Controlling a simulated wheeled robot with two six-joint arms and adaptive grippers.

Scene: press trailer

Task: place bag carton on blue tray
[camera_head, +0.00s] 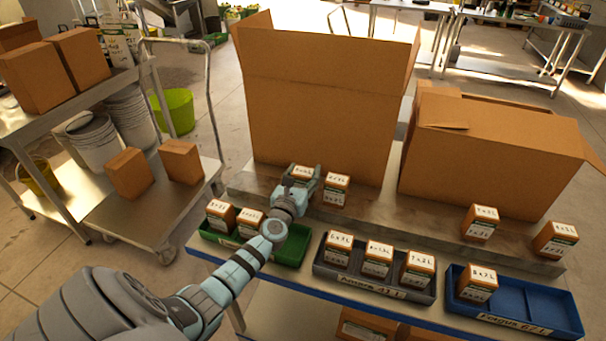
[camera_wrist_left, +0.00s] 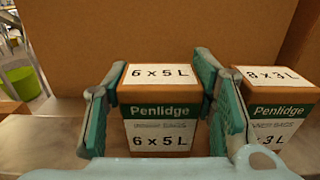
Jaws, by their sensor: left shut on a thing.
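My left gripper (camera_head: 306,184) is shut on a bag carton (camera_wrist_left: 160,110), with one finger on each side of it. The carton is orange-brown with a white and green label reading "Penlidge" and "6 x 5 L". It is upright at the raised shelf, in front of the big open box; I cannot tell whether it touches the shelf. In the head view the arm partly hides it. The blue tray (camera_head: 545,317) is at the front right and holds one carton (camera_head: 477,285) in its left part; its right part is empty. My right gripper is out of view.
A second carton (camera_head: 336,190) stands close to the right of the held one. A green tray (camera_head: 291,251) and a grey tray (camera_head: 376,284) hold cartons. Two more cartons (camera_head: 480,222) (camera_head: 555,240) stand on the shelf at right. Big cardboard boxes (camera_head: 318,110) (camera_head: 490,160) stand behind.

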